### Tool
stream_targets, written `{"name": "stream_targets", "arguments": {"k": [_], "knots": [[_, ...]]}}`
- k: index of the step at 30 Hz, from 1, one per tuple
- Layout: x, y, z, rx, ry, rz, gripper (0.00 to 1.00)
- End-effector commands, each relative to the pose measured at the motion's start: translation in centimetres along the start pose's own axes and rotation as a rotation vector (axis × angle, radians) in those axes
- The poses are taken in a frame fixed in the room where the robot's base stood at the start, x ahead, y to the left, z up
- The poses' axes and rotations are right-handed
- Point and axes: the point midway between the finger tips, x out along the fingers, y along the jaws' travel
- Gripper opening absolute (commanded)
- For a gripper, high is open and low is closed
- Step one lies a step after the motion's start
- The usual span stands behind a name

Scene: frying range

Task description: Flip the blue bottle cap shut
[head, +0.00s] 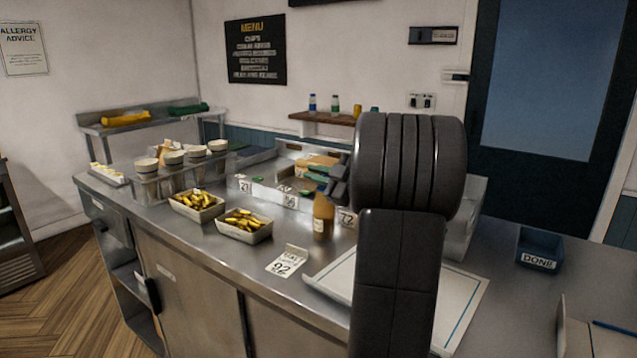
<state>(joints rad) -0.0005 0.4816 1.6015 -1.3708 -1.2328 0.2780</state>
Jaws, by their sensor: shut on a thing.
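My gripper (337,182) shows only in part, as dark jaws at the left edge of my arm over the back of the counter. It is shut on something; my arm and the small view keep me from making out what. Bluish and tan shapes (318,168) lie just beyond the jaws, too small to name. A blue bottle (312,103) stands upright on the wall shelf (310,117), well apart from my gripper. Its cap is too small to tell open from shut.
Two chip trays (245,238) and a rack of cups (150,188) stand on the steel counter (225,262) to the left. A white board (335,280) lies partly behind my arm. A blue DONE bin (538,250) stands right. Clear counter lies between board and bin.

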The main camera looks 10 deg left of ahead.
Motion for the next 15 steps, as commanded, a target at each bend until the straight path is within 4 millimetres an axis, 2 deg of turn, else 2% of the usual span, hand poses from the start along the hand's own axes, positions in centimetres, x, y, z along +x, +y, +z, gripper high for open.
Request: {"name": "stream_targets", "arguments": {"k": [3, 15], "knots": [[0.03, -0.63, 0.30, -0.063, -0.001, -0.002, 0.00], [0.03, -0.83, 0.10, -0.164, -0.001, -0.002, 0.00]]}}
